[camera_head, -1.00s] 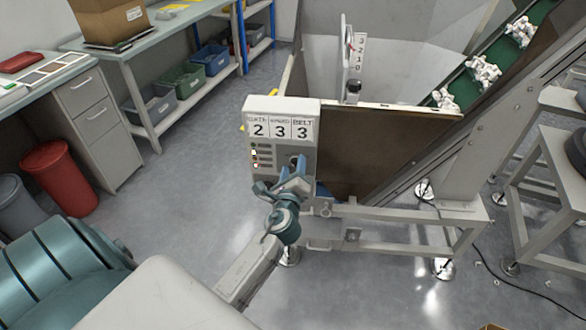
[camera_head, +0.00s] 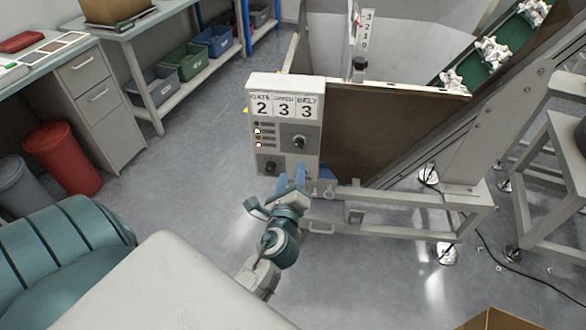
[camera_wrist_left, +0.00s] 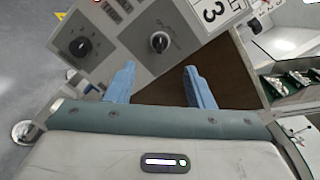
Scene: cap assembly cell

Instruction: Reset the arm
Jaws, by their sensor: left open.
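My left gripper (camera_head: 291,178) is open in the head view, below the front of a grey control box (camera_head: 286,90). The box shows the numbers 2, 3 and 3, with a dark knob (camera_head: 299,142) on its right and another knob (camera_head: 270,167) at lower left. In the left wrist view the two blue fingers of the gripper (camera_wrist_left: 158,84) are spread with nothing between them. The upper-right knob (camera_wrist_left: 158,42) lies beyond the fingertips, apart from them. My right gripper is not in view.
A hopper with a brown panel (camera_head: 390,140) and grey frame stands behind the box. A green belt (camera_head: 512,35) carries white pieces up at the right. A desk, a red bin (camera_head: 62,158) and shelf crates stand left. A cardboard box edge (camera_head: 492,320) shows at lower right.

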